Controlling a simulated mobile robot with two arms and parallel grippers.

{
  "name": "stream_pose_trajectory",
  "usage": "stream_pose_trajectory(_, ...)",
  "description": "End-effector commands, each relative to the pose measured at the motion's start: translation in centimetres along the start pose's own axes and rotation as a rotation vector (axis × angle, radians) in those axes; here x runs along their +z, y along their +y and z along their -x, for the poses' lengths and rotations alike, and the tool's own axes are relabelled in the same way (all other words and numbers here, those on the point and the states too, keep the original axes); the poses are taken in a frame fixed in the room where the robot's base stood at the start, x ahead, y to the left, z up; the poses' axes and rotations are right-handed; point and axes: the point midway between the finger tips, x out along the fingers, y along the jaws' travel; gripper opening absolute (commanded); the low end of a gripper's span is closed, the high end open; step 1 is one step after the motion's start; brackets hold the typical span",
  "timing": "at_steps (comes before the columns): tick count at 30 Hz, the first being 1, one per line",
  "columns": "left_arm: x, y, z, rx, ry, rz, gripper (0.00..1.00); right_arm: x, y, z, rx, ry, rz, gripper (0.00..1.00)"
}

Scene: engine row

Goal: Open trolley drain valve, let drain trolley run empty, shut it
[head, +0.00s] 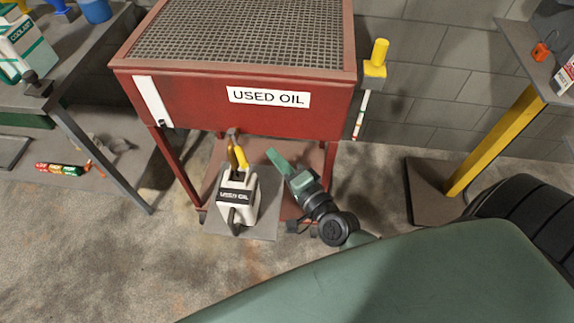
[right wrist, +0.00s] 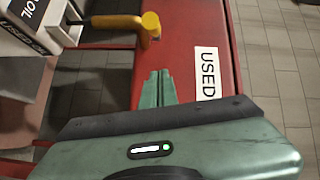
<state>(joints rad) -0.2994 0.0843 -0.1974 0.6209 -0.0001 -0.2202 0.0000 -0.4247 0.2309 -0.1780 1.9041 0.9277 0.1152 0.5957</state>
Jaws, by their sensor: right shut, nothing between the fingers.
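The drain trolley (head: 200,100) is a red steel tank with a grid top and a USED OIL label (head: 268,97). Its drain valve (head: 240,157) has a yellow lever under the front edge; the lever also shows in the right wrist view (right wrist: 115,21). I cannot tell the valve's position, and no oil stream is visible. A white USED OIL can (head: 247,198) stands below the valve. My right gripper (head: 274,157) is shut and empty, just right of the lever and apart from it. Its green fingers show in the right wrist view (right wrist: 158,88). My left gripper is out of view.
A white strip (head: 153,102) is on the tank's left front. A yellow-topped fitting with a thin tube (head: 361,115) is at its right side. A workbench (head: 95,45) with a coolant bottle (head: 25,48) stands left. A yellow post (head: 490,140) and dark tyre (head: 520,210) are right.

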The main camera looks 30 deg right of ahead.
Motion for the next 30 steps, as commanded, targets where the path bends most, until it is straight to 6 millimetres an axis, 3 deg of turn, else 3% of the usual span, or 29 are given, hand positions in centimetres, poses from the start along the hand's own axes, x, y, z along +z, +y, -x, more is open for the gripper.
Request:
stream_pose_trajectory(4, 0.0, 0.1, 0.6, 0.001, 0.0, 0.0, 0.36, 0.6, -0.2, -2.7, 0.0, -0.001, -0.003, 0.0)
stream_pose_trajectory(12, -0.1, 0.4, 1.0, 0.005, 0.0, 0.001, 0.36, 3.6, 0.0, -3.2, 0.0, 0.0, 0.0, 0.0)
stream_pose_trajectory(30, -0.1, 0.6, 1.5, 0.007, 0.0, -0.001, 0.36, 4.0, -0.1, -3.2, 0.007, 0.027, -0.003, 0.0)
